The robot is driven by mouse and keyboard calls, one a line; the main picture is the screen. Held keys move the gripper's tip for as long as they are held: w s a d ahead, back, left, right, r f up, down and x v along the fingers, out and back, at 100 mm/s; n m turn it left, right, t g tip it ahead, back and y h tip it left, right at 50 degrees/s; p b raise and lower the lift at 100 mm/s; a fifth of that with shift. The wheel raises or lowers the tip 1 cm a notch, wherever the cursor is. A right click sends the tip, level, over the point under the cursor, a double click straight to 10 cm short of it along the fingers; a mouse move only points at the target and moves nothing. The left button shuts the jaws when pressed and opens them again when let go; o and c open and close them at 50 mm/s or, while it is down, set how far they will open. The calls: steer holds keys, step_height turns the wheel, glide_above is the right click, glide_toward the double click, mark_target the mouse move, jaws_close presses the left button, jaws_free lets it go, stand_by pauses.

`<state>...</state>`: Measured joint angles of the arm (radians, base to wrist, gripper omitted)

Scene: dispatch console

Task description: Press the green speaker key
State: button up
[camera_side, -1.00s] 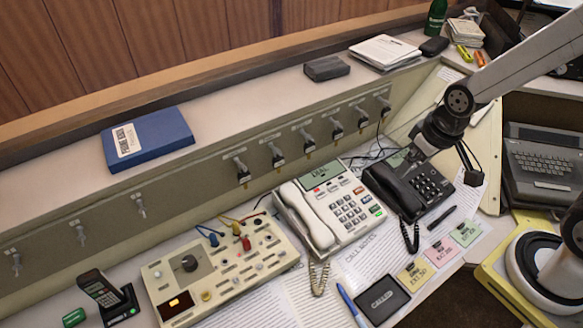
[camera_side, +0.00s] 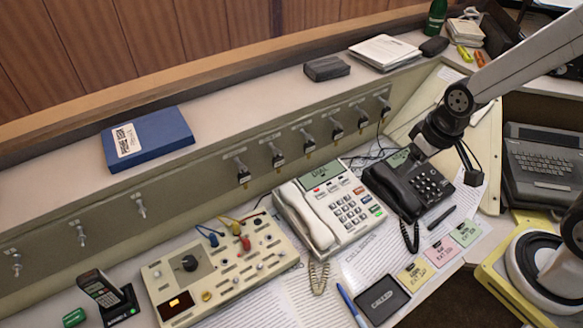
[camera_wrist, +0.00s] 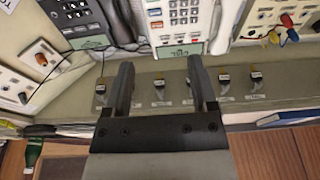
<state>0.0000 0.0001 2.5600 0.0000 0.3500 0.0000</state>
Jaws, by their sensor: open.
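The white desk phone (camera_side: 338,205) stands in the middle of the desk with its handset on the left. Its green key (camera_side: 376,210) is at the lower right of the keypad, below a red key (camera_side: 359,190). In the wrist view the white phone (camera_wrist: 181,18) is at the top centre, partly cut off; I cannot make out the green key there. My gripper (camera_wrist: 160,64) is open and empty, its two fingers pointing toward the phones. In the side view my gripper (camera_side: 420,150) is over the back of the black phone, right of the white phone and apart from the green key.
The black phone (camera_side: 428,187) stands right of the white one. A beige panel (camera_side: 220,265) with coloured plugs is at the left. A ledge wall with several switches (camera_side: 336,128) runs behind. Cards and a black CALLED pad (camera_side: 382,300) lie in front.

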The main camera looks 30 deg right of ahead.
jaws_close()
stand_by(1.4)
